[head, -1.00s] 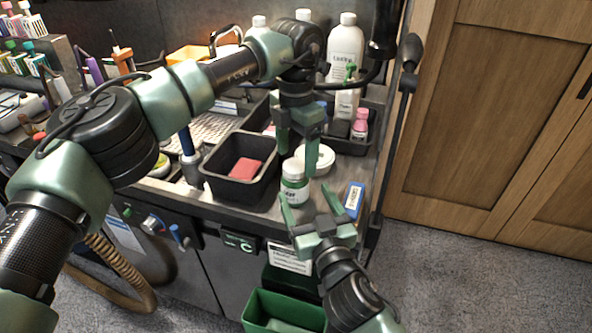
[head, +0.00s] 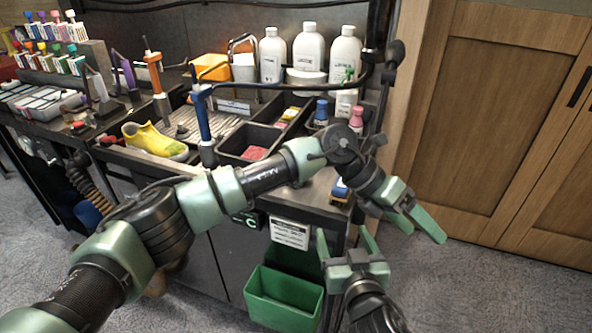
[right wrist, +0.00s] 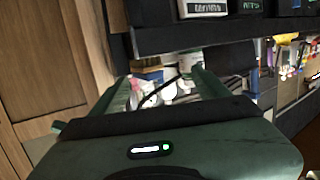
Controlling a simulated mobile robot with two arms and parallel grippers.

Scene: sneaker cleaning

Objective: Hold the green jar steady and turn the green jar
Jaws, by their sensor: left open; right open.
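The green jar does not show in the head view now. My left arm crosses in front of the bench edge and may hide it. My left gripper (head: 422,231) is open and empty, out past the right end of the bench, in front of the wooden cabinet. My right gripper (head: 343,236) is open and empty, low in front of the bench and left of my left gripper. In the right wrist view its fingers (right wrist: 162,82) are apart. Small white and pink shapes show between them, too small to tell as the jar.
A black tray (head: 236,144) with a red block, a yellow sneaker (head: 154,141) and white bottles (head: 308,50) stand on the bench. A blue box (head: 341,190) lies near its right edge. A green bin (head: 284,300) is below. Free floor lies to the right.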

